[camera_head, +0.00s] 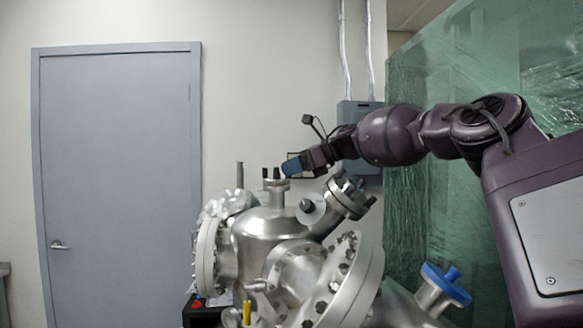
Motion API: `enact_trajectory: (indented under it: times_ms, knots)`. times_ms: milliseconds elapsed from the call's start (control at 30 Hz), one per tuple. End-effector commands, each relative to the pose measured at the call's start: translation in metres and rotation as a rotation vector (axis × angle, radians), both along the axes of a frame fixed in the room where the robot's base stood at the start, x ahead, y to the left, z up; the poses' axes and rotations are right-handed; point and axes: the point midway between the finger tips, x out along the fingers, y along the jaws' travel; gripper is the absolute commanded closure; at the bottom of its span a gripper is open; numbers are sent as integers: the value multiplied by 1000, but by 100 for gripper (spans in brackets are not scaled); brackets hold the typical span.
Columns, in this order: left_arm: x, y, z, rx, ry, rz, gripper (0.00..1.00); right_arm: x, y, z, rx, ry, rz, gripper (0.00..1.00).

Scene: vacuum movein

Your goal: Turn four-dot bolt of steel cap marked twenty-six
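A steel vacuum chamber (265,225) with several bolted ports stands in the lower middle. A small upright port (275,184) with dark bolts is on its top. An angled port with a bolted steel cap (345,197) rises to its right. A large flange (350,280) with dark bolts faces the lower right. I cannot read a twenty-six or any dots on the bolts. My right gripper (297,166) reaches in from the right, above the chamber, with a blue piece at its tip close to the upright port. Its fingers are too small to tell open from shut. My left gripper is out of view.
A blue-handled valve (446,283) sticks out at the lower right. A foil-wrapped flange (228,204) is on the chamber's left. Green plastic sheeting (425,150) hangs at the right, near my arm. A grey door (118,180) is at the left; the space before it looks clear.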

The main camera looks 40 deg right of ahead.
Motion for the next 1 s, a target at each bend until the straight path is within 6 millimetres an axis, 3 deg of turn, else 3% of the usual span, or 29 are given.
enact_trajectory:
  times_ms: [167,333,567,1000]
  knots:
    - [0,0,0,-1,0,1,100,0,0,0,-1,-1,0,74]
    - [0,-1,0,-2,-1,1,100,0,0,0,-1,-1,0,100]
    - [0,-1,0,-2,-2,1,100,0,0,0,-1,1,15,100]
    - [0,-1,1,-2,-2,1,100,3,-2,0,-3,3,194,100]
